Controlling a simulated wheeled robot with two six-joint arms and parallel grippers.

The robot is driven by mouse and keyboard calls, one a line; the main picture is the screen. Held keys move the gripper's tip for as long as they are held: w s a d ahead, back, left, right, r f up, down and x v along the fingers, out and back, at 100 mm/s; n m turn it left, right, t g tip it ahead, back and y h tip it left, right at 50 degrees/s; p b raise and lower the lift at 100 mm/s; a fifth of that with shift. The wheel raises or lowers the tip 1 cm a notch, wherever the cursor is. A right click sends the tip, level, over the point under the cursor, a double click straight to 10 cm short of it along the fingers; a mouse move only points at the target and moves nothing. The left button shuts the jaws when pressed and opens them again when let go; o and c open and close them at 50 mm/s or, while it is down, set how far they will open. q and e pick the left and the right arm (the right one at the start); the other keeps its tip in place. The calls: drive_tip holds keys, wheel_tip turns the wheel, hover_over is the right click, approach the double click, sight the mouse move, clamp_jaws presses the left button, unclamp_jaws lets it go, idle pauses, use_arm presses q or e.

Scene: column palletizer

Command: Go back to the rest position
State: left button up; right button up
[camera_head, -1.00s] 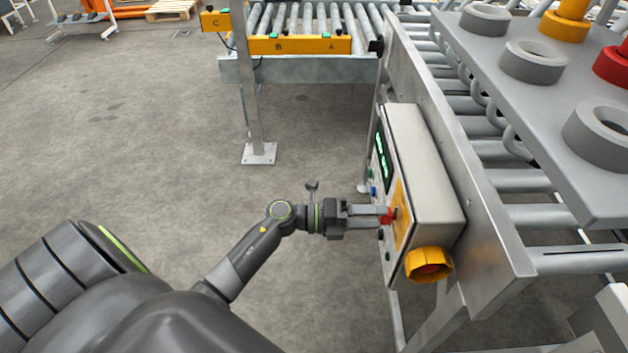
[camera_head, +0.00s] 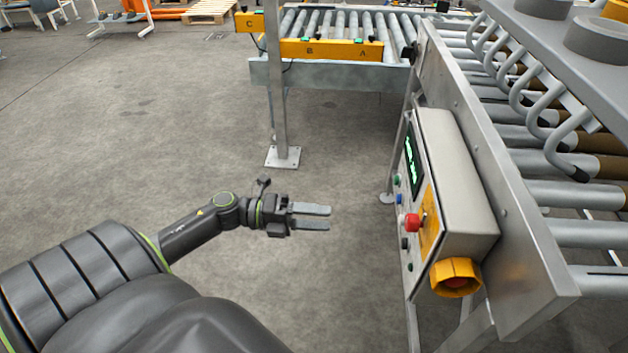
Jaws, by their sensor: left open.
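My left gripper (camera_head: 322,217) is open and empty, its two grey fingers pointing right. It is held over the bare floor, left of the control box and apart from it. The grey control box (camera_head: 452,185) is fixed to the conveyor's side frame. My right gripper is not in view.
Another roller conveyor with a yellow bar (camera_head: 331,50) marked A and B stands behind. A metal post (camera_head: 278,100) stands before it.

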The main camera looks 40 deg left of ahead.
use_arm(q)
drive_tip(key=shift+s+a, duration=0.1)
drive_tip(key=shift+a, duration=0.1)
idle(0.5)
drive_tip(key=w+a+f+n+t+y, duration=0.3)
drive_tip(key=a+f+n+t+y, duration=0.4)
drive_tip(key=f+n, duration=0.35)
drive_tip(key=s+a+f+n+g+y+p, duration=0.1)
drive_tip(key=s+a+f+n+g+y, duration=0.2)
drive_tip(key=f+n, duration=0.45)
drive_tip(key=s+a+f+n+g+y+p, duration=0.1)
drive_tip(key=s+a+f+n+y, duration=0.3)
drive_tip(key=f, duration=0.6)
drive_tip(key=s+d+f+n+g+y, duration=0.35)
drive_tip(key=s+f+n+g, duration=0.2)
drive_tip(key=s+f, duration=0.7)
drive_tip(key=s+d+f+n+g, duration=0.1)
drive_tip(key=s+d+f+g, duration=0.1)
drive_tip(key=s, duration=0.3)
drive_tip(key=s+d+f+n+g+h, duration=0.1)
drive_tip(key=s+d+f+n+g, duration=0.1)
drive_tip(key=s+d+f, duration=0.2)
drive_tip(key=s+d+f+n+g, duration=0.2)
drive_tip(key=s+d+f, duration=0.1)
drive_tip(key=s, duration=0.5)
drive_tip(key=shift+d, duration=0.8)
